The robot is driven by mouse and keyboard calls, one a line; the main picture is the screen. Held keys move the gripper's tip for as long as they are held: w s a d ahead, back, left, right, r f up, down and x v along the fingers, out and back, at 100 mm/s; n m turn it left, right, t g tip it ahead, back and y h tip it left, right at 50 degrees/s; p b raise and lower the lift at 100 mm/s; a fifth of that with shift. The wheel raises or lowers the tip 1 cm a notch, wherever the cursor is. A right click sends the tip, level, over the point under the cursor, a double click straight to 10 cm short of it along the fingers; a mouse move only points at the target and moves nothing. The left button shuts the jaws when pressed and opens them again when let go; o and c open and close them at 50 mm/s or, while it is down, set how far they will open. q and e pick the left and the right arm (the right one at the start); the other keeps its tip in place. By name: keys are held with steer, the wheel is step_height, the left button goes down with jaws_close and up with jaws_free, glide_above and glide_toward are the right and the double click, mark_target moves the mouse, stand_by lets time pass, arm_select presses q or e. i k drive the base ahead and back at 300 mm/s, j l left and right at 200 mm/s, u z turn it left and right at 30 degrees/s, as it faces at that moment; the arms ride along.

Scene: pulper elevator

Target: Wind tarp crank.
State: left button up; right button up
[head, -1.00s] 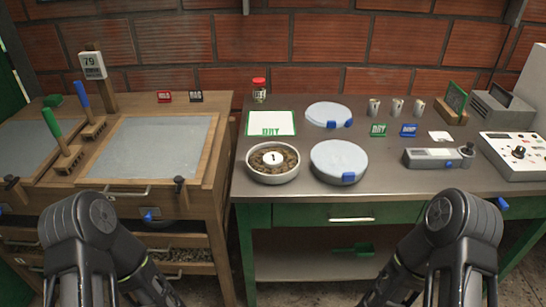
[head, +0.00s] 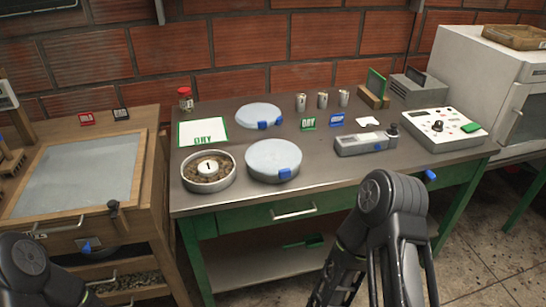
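I see no tarp or crank that I can make out in this view. My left arm shows only as a dark rounded joint at the lower left corner. My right arm shows as a dark joint and links in front of the green bench. Neither gripper shows; both are out of the frame or hidden by the arm links.
A metal-topped green bench (head: 235,220) holds a bowl (head: 208,183), two pale round lids (head: 272,160), several small cups and a control box (head: 438,128). A wooden cabinet (head: 152,190) stands left, a white oven-like unit (head: 475,75) right. Floor (head: 500,245) is clear at lower right.

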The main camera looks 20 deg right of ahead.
mark_target(429, 176)
steer(key=z, duration=1.65)
